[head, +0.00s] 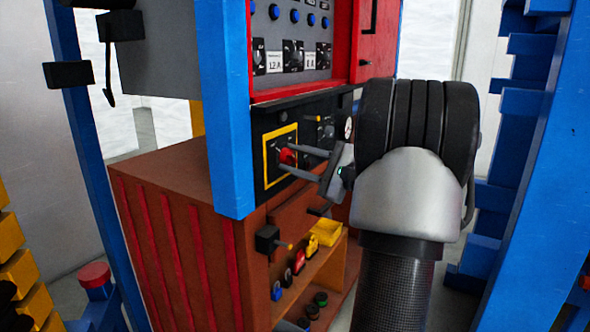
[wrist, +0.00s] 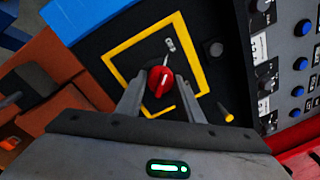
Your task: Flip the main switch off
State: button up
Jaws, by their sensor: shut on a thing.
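In the head view the red knob (head: 287,157) shows between the ends of my gripper's fingers. My gripper (head: 281,160) reaches in from the right, and its two fingers are shut on the knob, one on each side. In the wrist view my gripper (wrist: 161,100) has its fingers on both sides of the knob.
A grey panel with blue buttons (head: 295,16) and black dials is above, framed in red. A blue post (head: 226,100) stands close left of the switch. Below is a brown cabinet (head: 165,240) with a yellow box (head: 326,232) on its shelf. Blue racking (head: 525,150) stands at right.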

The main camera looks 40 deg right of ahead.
dwell(0.3)
jog(key=o, duration=1.1)
jog(key=shift+c, duration=0.2)
jog(key=v, duration=1.7)
jog(key=shift+s+p, duration=0.25)
jog(key=shift+p, duration=0.05)
